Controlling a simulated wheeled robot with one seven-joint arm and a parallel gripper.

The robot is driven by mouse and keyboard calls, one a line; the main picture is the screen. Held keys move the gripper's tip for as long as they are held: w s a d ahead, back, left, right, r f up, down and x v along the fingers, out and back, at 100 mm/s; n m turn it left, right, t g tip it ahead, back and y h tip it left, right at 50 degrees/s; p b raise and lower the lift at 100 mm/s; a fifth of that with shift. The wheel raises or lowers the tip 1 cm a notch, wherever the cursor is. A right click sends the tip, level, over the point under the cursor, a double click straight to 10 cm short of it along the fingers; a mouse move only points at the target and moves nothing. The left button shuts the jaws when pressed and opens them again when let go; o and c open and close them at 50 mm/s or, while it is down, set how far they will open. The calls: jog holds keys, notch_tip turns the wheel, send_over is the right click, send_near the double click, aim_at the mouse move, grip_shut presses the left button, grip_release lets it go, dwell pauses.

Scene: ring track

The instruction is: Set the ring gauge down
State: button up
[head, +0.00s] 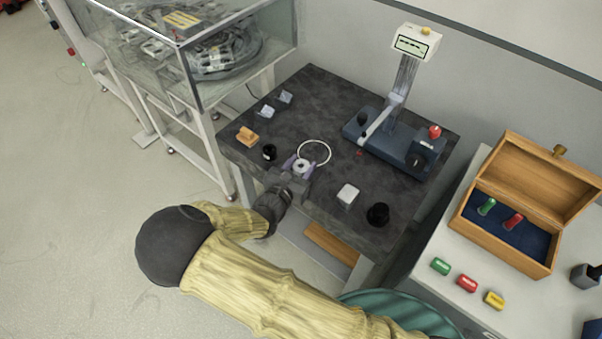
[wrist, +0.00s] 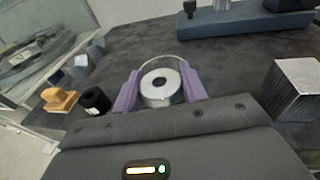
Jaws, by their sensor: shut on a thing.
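The ring gauge (wrist: 161,88) is a silver metal ring with a dark central hole. My gripper (wrist: 160,92) is shut on it, with a purple finger on each side. In the head view the ring gauge (head: 302,166) shows between the purple jaws of my gripper (head: 299,167), over the front part of the dark stone table. A thin white circle (head: 327,150) is marked on the table just beyond the ring, and its far arc also shows in the wrist view. I cannot tell whether the ring touches the table.
On the dark table (head: 312,93), an orange stamp-like block (head: 247,137) and a black cylinder (head: 269,152) stand left. A blue measuring stand (head: 385,140) is behind right. A light metal block (head: 347,195) and black knob (head: 378,214) stand right of my gripper.

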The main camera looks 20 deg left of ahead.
aim_at(301, 175)
jog(key=shift+f+p, duration=0.55)
jog(key=shift+f, duration=1.3)
jog(key=shift+f, duration=0.25)
jog(key=o, duration=1.1)
jog(key=shift+f+b, duration=0.1)
jog(key=shift+b, duration=0.4)
jog(key=s+r+b, duration=0.2)
jog(key=s+b, duration=0.1)
jog(key=s, duration=1.4)
jog(key=shift+s+a+r, duration=0.15)
jog(key=shift+a, duration=0.2)
